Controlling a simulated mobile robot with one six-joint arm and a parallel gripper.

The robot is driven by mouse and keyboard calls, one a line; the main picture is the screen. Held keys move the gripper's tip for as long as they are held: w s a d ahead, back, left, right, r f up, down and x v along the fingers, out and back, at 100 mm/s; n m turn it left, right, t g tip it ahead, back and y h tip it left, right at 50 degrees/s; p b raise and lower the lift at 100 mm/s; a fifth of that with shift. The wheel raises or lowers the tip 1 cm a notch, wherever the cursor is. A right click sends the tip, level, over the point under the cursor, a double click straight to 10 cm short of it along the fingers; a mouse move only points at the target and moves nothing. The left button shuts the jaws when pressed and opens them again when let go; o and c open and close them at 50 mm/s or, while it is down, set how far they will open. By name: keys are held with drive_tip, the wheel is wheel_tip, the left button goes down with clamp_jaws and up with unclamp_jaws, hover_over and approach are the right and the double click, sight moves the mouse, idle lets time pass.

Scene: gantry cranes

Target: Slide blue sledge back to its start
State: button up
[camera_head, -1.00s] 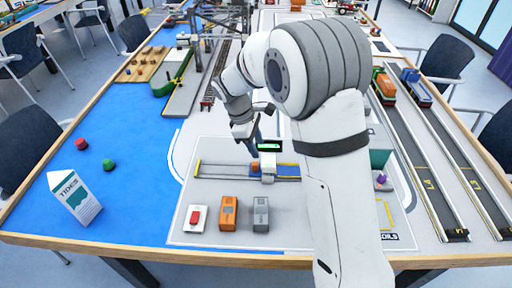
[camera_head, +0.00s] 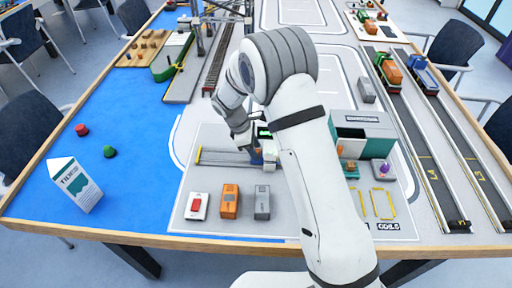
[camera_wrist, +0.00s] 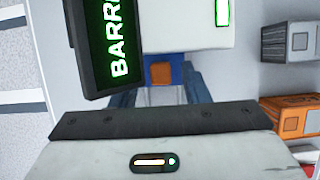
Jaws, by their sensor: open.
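The blue sledge shows in the wrist view as a blue piece (camera_wrist: 178,73) with an orange square on it, between the fingers of my gripper (camera_wrist: 158,95). The gripper is open; I cannot tell whether a finger touches the sledge. In the head view my gripper (camera_head: 249,146) is low over the right part of the rail track (camera_head: 220,156), and my arm hides most of the sledge. A dark display with green letters (camera_wrist: 100,45), partly reading "BARR", and a white housing (camera_wrist: 190,25) stand just beyond the sledge in the wrist view.
A red-topped switch box (camera_head: 197,206), an orange block (camera_head: 229,201) and a grey block (camera_head: 262,202) stand in front of the track. A teal and white container (camera_head: 365,135) is right of my arm. The track's left part is clear.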

drive_tip(key=shift+c, duration=0.2)
clamp_jaws()
idle(0.3)
